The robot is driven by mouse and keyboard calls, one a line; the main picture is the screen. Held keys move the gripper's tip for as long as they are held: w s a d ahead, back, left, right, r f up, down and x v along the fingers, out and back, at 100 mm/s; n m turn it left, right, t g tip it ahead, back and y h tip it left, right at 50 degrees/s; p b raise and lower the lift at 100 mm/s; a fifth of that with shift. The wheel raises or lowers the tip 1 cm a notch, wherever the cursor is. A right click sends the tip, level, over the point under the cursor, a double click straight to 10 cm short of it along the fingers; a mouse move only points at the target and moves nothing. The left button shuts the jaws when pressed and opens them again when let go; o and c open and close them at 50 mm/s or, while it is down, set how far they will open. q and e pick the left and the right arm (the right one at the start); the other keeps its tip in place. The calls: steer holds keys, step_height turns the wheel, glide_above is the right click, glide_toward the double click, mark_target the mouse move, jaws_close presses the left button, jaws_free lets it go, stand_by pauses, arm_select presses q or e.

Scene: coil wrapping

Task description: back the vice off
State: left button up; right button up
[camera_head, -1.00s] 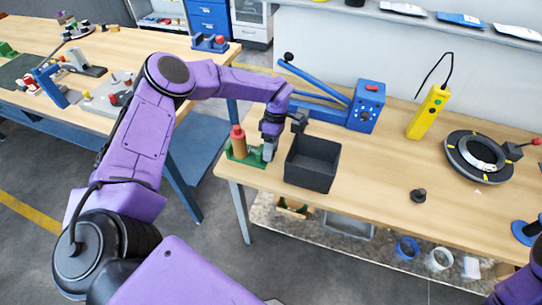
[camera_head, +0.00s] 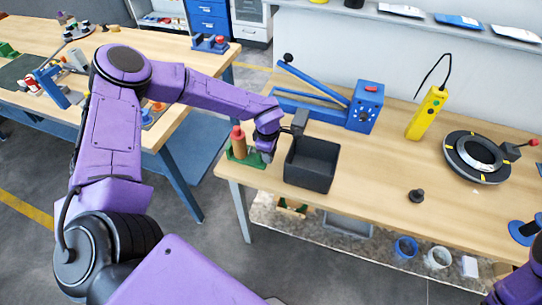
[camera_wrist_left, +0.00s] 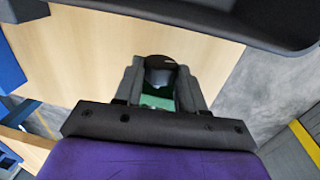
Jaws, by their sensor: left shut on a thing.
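The green vice (camera_head: 251,160) sits at the left end of the near wooden table, beside an upright brown cylinder with a red top (camera_head: 239,143). My left gripper (camera_head: 264,155) reaches in just right of the cylinder. In the left wrist view its two grey fingers (camera_wrist_left: 159,88) are closed around a dark, round-topped part (camera_wrist_left: 160,68), with green below it. This looks like the vice's handle or knob, though the fingers hide much of it. My right gripper is out of view; only a purple piece of my right arm shows at the lower right.
An open black bin (camera_head: 311,165) stands right beside the gripper. Behind are a blue lever device (camera_head: 366,106) and a yellow tester (camera_head: 427,113). A black ring fixture (camera_head: 477,157) and small black knob (camera_head: 417,196) lie rightward. The table's middle is clear.

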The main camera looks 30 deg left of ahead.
arm_select(q)
steer(key=shift+s+f+t+b, duration=0.25)
steer(key=shift+t+b, duration=0.2)
steer(key=shift+t, duration=0.45)
steer(key=shift+r, duration=0.2)
steer(key=t+b, duration=0.1)
steer(key=b, duration=0.2)
steer(key=s+f+t+y+b, duration=0.1)
steer(key=t+b, duration=0.1)
steer(key=b, duration=0.1)
steer(key=shift+d+f, duration=0.1)
steer(key=shift+d, duration=0.05)
steer(key=shift+r+t, duration=0.25)
steer(key=shift+t, duration=0.05)
steer(key=shift+r, duration=0.1)
steer(key=o, duration=0.6)
